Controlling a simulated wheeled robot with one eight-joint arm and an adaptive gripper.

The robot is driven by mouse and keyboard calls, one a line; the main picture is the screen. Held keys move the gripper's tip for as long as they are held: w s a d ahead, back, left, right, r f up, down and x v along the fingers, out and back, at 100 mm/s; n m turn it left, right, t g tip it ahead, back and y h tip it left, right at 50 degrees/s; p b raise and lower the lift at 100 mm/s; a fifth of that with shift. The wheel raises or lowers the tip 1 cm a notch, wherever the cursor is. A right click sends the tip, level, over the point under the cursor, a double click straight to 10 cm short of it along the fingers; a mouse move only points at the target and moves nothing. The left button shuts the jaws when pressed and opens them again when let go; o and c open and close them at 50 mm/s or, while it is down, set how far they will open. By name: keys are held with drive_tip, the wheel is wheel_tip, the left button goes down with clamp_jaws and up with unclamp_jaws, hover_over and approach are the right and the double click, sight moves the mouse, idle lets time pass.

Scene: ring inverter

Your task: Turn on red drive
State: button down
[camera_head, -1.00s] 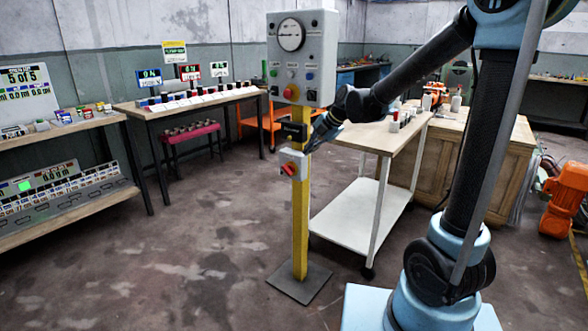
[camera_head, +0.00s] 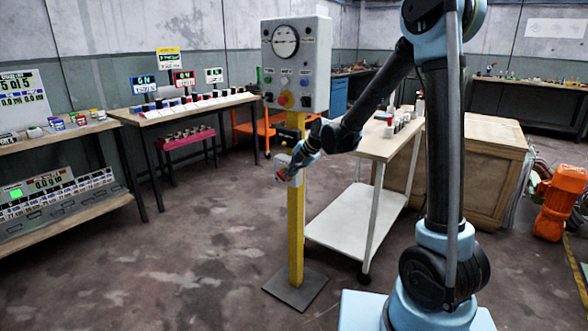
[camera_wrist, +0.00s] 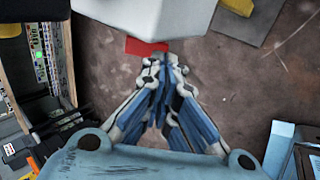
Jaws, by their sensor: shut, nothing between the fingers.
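A small light grey box (camera_head: 296,163) sits partway up a yellow post and carries a red switch handle (camera_head: 281,175). In the wrist view the red handle (camera_wrist: 145,47) sticks out from the edge of the grey box (camera_wrist: 150,14), lying crosswise. My gripper (camera_head: 291,173) is shut and empty, with its fingertips right at the handle; they also show in the wrist view (camera_wrist: 172,62), beside the handle's right end. I cannot tell whether they touch it. My fingers partly hide the box in the head view.
Above is a grey panel (camera_head: 297,62) with a gauge, coloured buttons and a red-and-yellow knob. The yellow post (camera_head: 296,235) stands on a flat plate. A white trolley (camera_head: 345,222) stands close to its right. A display with a red frame (camera_head: 183,78) stands on the left bench.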

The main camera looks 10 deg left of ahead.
drive_tip(key=shift+x, duration=1.35)
